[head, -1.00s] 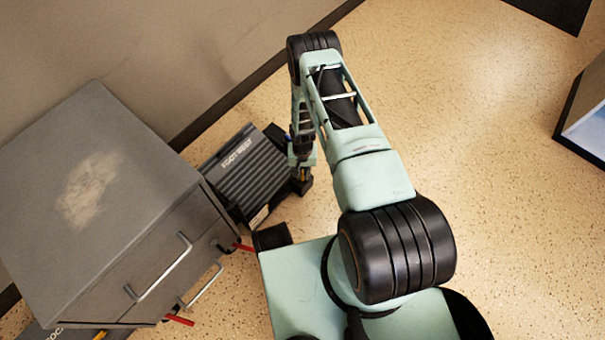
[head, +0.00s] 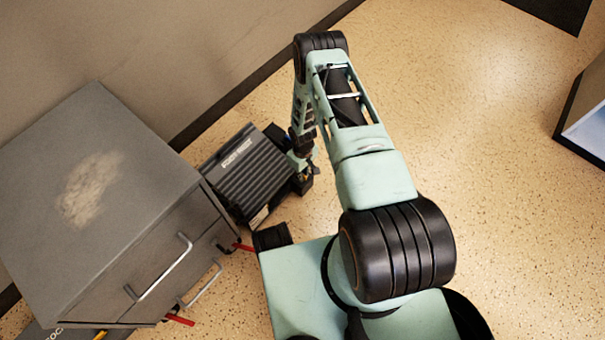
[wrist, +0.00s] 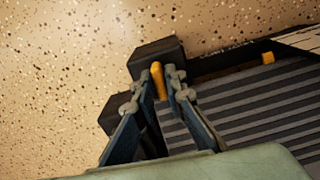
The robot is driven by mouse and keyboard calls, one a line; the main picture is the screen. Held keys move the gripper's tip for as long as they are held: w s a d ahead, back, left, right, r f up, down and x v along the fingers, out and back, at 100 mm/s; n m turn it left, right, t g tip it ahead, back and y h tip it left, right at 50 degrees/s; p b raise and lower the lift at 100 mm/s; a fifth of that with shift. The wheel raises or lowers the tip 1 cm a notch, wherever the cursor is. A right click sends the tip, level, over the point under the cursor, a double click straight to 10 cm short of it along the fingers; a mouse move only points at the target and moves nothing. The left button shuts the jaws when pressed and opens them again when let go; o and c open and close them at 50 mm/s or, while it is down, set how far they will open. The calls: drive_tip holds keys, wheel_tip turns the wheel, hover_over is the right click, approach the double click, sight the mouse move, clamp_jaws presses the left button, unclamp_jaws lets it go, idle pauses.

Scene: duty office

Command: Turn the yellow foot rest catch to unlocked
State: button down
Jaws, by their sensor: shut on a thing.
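The foot rest (head: 243,180) is a dark grey ribbed slab on the floor, labelled at its far edge, beside the grey cabinet. It also shows in the wrist view (wrist: 255,110). The yellow catch (wrist: 158,82) is a short bar at the foot rest's side, next to a dark block (wrist: 160,54). My gripper (wrist: 160,76) is shut on the catch, with a finger on each side of it. In the head view my gripper (head: 302,180) is at the foot rest's right side. The catch is mostly hidden there, and its marked positions cannot be read.
The grey cabinet (head: 165,215) with metal handles stands left of the foot rest, and red levers (head: 180,320) stick out near its base. A small yellow piece (wrist: 268,58) sits on the foot rest's edge. The speckled floor to the right (head: 450,130) is clear.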

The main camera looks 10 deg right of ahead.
drive_tip(key=shift+s+n, duration=0.1)
drive_tip(key=shift+n, duration=0.4)
drive_tip(key=c, duration=2)
unclamp_jaws()
drive_tip(key=shift+o, duration=0.2)
wheel_tip(320, 180, up, 12)
